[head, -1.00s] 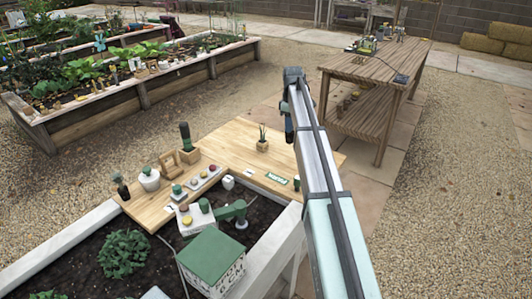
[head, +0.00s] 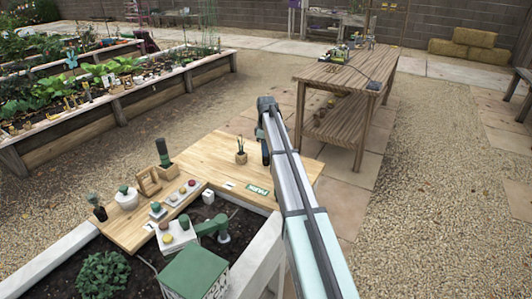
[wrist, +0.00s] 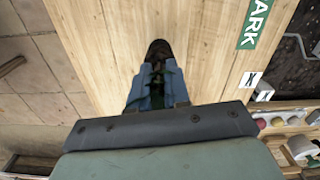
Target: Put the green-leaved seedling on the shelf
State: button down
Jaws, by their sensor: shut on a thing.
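In the wrist view my gripper (wrist: 158,84) is shut on the green-leaved seedling (wrist: 158,52). Its dark, rounded root end shows beyond the fingertips, with bits of green between the blue fingers. The seedling is above the light wooden board; I cannot tell the height.
A green-roofed box (head: 192,275) stands in the bed. Gravel and paving lie clear between board and bench (head: 345,72).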

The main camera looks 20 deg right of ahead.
jog(key=shift+f, duration=0.8)
jog(key=shift+f, duration=0.1)
jog(key=c, duration=1.1)
grip_release()
notch_tip(320, 180, up, 12)
jog(key=shift+r, duration=0.15)
